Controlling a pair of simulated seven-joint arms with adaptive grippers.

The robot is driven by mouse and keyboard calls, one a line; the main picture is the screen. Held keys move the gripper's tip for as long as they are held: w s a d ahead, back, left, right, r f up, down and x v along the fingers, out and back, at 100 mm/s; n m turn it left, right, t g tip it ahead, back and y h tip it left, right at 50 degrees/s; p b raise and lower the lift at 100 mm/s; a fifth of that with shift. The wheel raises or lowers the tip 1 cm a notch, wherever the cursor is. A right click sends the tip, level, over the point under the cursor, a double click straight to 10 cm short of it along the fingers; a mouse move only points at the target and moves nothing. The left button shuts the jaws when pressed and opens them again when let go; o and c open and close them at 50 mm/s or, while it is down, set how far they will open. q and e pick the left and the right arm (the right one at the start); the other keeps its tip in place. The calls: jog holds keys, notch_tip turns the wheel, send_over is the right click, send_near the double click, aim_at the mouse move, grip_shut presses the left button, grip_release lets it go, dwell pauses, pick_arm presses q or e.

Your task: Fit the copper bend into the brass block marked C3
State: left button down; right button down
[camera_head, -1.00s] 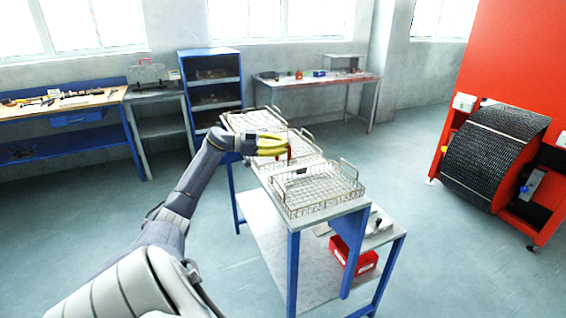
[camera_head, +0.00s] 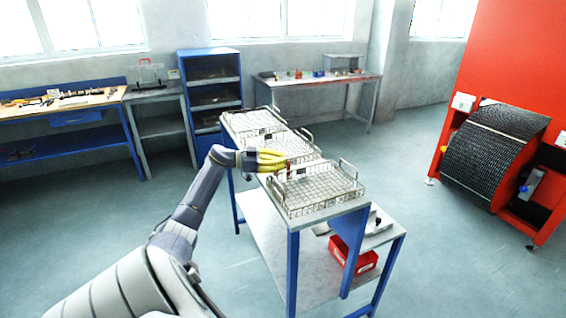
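My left gripper (camera_head: 284,161) has yellow fingers and reaches in from the left over the wire trays. A small reddish-brown piece, which looks like the copper bend (camera_head: 289,168), sits at its fingertips, and the fingers appear closed on it. The gripper is low, by the back left edge of the nearest wire tray (camera_head: 322,204). The middle tray (camera_head: 310,151) is partly hidden behind the gripper. I cannot make out the brass block or any C3 marking at this size. My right gripper is not in view.
The trays stand in a row on a blue-legged bench (camera_head: 345,207). A red bin (camera_head: 352,262) is on its lower shelf. A red machine with a black mesh belt (camera_head: 487,160) stands at the right. Workbenches and a blue shelf unit (camera_head: 208,55) line the back.

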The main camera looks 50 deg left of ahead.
pick_arm(q)
jog(key=shift+f, duration=0.1)
jog(key=c, duration=2.1)
grip_release()
jog(key=shift+o, duration=1.1)
jog(key=v, duration=1.1)
jog(key=shift+s, duration=0.2)
jog(key=shift+o, duration=1.4)
jog(key=shift+s+a, duration=0.25)
jog(key=shift+a, duration=0.05)
